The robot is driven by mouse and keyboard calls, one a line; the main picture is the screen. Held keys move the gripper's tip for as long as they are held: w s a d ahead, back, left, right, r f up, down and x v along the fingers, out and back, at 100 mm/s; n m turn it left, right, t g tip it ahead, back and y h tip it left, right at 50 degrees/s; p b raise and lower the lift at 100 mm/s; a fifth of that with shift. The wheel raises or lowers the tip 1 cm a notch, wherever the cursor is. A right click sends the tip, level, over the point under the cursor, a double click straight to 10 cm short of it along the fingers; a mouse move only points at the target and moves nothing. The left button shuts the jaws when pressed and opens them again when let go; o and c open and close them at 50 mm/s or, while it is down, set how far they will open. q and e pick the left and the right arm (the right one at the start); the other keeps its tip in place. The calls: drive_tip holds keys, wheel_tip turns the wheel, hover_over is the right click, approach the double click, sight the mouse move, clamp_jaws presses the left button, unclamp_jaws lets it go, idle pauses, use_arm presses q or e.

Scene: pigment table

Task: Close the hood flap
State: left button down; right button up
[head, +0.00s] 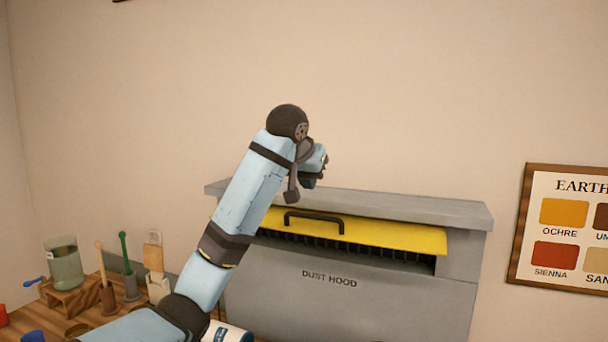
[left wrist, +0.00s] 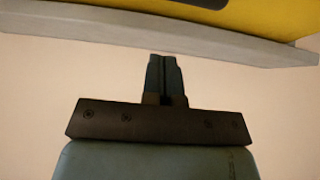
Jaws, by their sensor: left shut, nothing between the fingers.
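The yellow hood flap (head: 390,235) with its black bar handle (head: 315,218) is at the top front of the grey dust hood (head: 350,295). A dark slot with a row of black slats shows below the flap's lower edge, so the flap stands partly open. The yellow flap (left wrist: 265,15) shows beyond that edge. My right gripper is not in view.
A glass jar (head: 63,265) on a wooden stand, a green-handled tool (head: 128,265) and a brush (head: 155,265) stand on the wooden table at the left.

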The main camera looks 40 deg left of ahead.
sight(311, 233)
use_arm(q)
drive_tip(key=p+x, duration=0.1)
drive_tip(key=x, duration=0.3)
drive_tip(key=shift+r, duration=0.1)
drive_tip(key=shift+s+f+p, duration=0.25)
drive_tip(key=shift+f+p, duration=0.15)
drive_tip(key=shift+f, duration=0.75)
drive_tip(key=shift+s+a+f, duration=0.1)
drive_tip(key=shift+f, duration=0.7)
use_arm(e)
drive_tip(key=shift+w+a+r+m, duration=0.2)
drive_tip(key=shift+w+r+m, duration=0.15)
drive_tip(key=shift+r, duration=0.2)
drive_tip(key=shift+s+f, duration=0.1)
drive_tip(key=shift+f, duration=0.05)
